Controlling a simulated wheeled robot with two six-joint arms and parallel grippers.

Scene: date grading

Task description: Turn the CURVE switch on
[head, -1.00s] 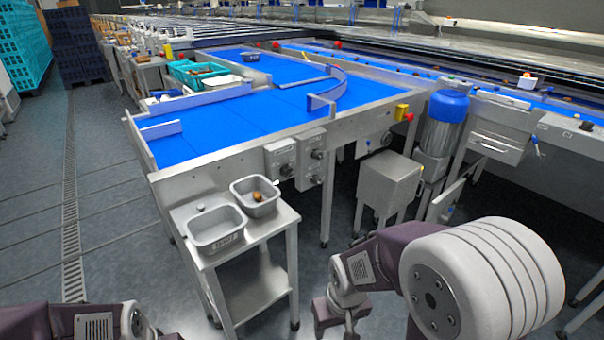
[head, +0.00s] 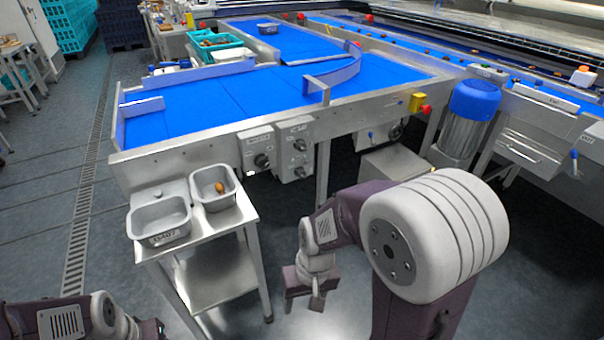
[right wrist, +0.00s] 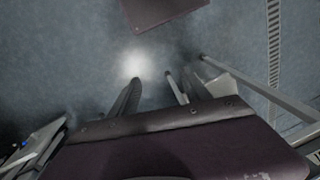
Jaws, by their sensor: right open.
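Two grey switch boxes hang on the side of the blue-belted conveyor (head: 215,158): a left box (head: 255,143) and a right box (head: 294,135). Each has dark round knobs on its front. Their small labels are too blurred to read, so I cannot tell which is CURVE or how its switch is set. My right gripper (head: 303,300) is open and empty, pointing down over the floor, below and apart from the boxes. My left arm shows at the bottom left edge; its jaws are not clear.
A steel stand (head: 213,280) left of my right gripper carries two grey bins (head: 160,222), (head: 214,188); one holds a brown date (head: 219,187). A red button on a yellow box (head: 417,102) and a blue-topped motor (head: 474,100) are to the right.

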